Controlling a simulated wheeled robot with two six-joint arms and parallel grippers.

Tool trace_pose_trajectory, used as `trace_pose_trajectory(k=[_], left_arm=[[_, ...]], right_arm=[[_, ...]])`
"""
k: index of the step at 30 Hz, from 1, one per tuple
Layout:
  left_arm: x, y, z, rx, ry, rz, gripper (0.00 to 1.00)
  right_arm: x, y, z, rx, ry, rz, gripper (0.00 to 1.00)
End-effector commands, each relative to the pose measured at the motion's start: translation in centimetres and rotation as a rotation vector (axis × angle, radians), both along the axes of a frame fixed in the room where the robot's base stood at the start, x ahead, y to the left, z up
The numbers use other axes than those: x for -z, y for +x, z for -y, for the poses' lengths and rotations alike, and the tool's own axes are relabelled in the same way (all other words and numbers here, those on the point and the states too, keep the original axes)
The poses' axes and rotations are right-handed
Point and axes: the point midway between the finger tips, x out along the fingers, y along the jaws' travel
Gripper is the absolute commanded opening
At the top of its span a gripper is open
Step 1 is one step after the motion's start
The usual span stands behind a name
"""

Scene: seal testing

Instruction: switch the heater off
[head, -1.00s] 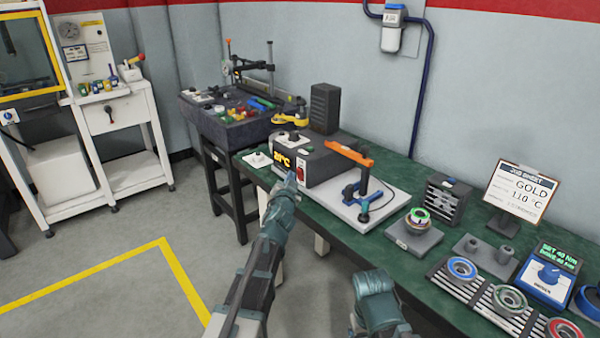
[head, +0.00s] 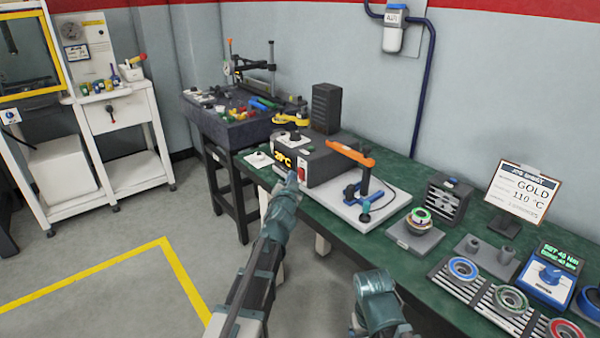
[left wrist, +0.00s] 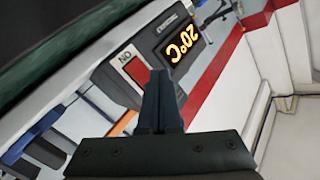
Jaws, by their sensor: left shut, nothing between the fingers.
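The heater (head: 325,163) is a dark box on the green bench, with a lit yellow display (head: 283,159) and a red rocker switch (head: 302,171) on its front. In the left wrist view the display (left wrist: 180,45) reads 20 °C, and the red switch (left wrist: 137,72) has a white "ON" mark beside it. My left gripper (head: 292,178) is shut and empty, its tips just in front of the switch. In the left wrist view the fingers (left wrist: 160,88) partly cover the switch's edge; I cannot tell whether they touch. My right arm shows low in the head view, its fingertips hidden.
A white plate with an orange-handled press (head: 350,153) stands right of the heater. A small white block (head: 259,159) lies left of it. The bench (head: 395,182) also bears rings, a blue tester (head: 550,275) and a sign.

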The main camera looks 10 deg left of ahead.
Motion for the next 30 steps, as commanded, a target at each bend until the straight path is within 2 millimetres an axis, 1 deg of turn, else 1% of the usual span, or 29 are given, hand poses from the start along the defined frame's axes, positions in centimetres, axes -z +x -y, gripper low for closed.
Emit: trace_pose_trajectory(k=[19,30], left_arm=[[0.0,0.03,0.02,0.0,0.0,0.0,0.0],[-0.14,0.7,0.53,0.0,0.0,0.0,0.0]], right_arm=[[-0.01,0.0,0.0,0.0,0.0,0.0,0.84],[-0.14,0.0,0.0,0.0,0.0,0.0,0.84]])
